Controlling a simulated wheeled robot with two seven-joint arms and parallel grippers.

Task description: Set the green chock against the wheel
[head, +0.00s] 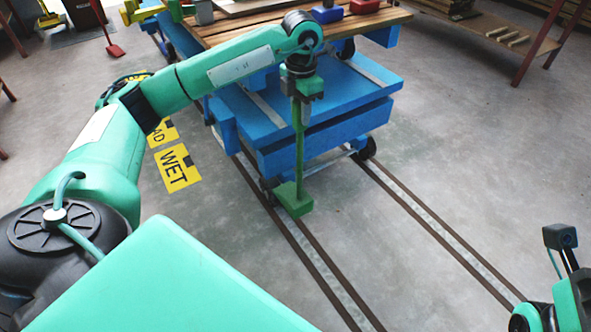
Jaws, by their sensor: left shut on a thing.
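The green chock (294,197) is a block at the lower end of a thin upright green handle (300,140). It is low over the left floor rail, beside the front left wheel (268,190) of the blue cart (320,135). I cannot tell whether it touches the wheel or the rail. My left gripper (300,95) is shut on the top of the handle, in front of the cart. The chock partly hides the wheel. The right gripper is not clearly seen; only part of my right arm shows at the lower right.
The cart carries a wooden slatted deck (270,28) with several coloured items. Two rails (440,228) run along the floor from under it. Yellow WET signs (177,167) lie on the floor to the left. A wooden bench (500,32) stands at the back right. The right floor is clear.

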